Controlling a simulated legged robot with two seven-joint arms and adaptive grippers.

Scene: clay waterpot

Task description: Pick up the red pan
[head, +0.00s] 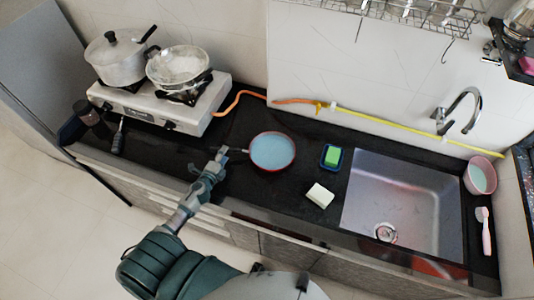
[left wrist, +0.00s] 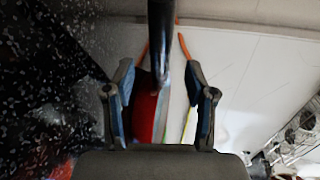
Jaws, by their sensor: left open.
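The red pan (head: 272,151) stands on the black counter, with a red rim and a pale blue inside. Its short dark handle points left toward my left gripper (head: 220,157), which is at the handle's end. In the left wrist view, my left gripper (left wrist: 158,88) is open, with one finger on each side of the view's middle. The dark handle (left wrist: 160,40) shows between the fingers, and the red side of the pan (left wrist: 145,105) shows behind them. I cannot tell whether a finger touches the handle. My right gripper is not in view.
A white stove (head: 165,108) with a lidded pot (head: 118,62) and a frying pan (head: 178,66) stands left. A green sponge (head: 332,156), a pale block (head: 320,195) and the sink (head: 405,200) are right of the pan. A wall stands behind.

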